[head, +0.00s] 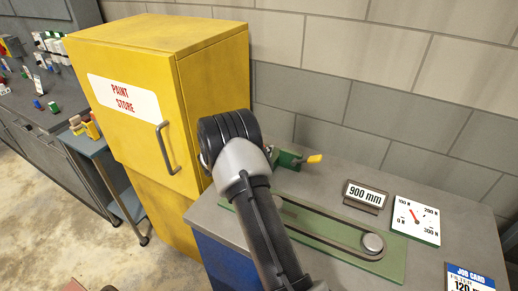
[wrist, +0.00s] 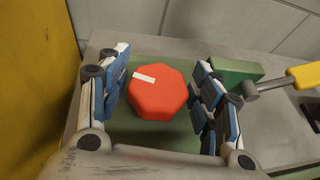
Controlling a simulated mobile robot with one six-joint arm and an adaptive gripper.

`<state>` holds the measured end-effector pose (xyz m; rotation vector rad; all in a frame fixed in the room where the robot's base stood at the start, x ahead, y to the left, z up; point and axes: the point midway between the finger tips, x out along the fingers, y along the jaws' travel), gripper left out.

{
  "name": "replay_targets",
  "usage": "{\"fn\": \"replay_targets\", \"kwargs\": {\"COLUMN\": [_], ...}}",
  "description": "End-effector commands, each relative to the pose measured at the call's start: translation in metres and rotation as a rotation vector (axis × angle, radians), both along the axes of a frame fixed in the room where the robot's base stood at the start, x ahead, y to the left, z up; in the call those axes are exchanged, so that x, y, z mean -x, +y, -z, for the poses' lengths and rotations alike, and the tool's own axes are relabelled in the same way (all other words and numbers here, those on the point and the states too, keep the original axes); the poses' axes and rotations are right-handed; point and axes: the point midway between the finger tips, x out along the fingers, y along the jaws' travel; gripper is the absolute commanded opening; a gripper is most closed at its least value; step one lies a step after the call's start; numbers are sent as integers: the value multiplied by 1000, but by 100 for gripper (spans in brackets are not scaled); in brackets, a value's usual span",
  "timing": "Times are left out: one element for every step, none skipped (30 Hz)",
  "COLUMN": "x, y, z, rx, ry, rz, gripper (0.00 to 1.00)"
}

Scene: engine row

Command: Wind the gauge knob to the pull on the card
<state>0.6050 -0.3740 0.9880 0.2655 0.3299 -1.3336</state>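The red eight-sided knob (wrist: 158,92) with a white mark on its upper left lies between the fingers of my gripper (wrist: 162,80) in the wrist view. The fingers are spread, one on each side, with narrow gaps; I cannot tell how their height compares with the knob. My arm hides the knob and the fingers in the head view. The gauge (head: 416,219) is white, marked in N, with its red needle near 100 N. The job card (head: 468,279) is cut off at the lower right; "120 m" shows, but its pull value is not readable.
A belt on two pulleys runs along the green plate (head: 391,265). A green block (head: 288,160) with a yellow handle (head: 314,159) stands beyond my wrist. A "900 mm" sign (head: 365,195) is near the gauge. The yellow paint store cabinet (head: 130,75) stands close on the left.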

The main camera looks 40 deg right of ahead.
Motion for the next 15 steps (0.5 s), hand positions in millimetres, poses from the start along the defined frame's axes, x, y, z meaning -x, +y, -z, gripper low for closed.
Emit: {"fn": "replay_targets", "kwargs": {"x": [0,0,0,0,0,0,0,0,0,0,0,0,0,0,1], "y": [0,0,0,0,0,0,0,0,0,0,0,1,3,4,8], "z": [0,0,0,0,0,0,0,0,0,0,0,0,-1,-2,-3], "rx": [0,0,0,0,0,0,0,0,0,0,0,0,0,0,0], "ry": [0,0,0,0,0,0,0,0,1,1,1,1,1,0,0], "rz": [0,0,0,0,0,0,0,0,1,0,0,0,0,-1,-1], "gripper": [65,67,68,68,68,68,68,68,68,68,68,68,68,68,68]}}
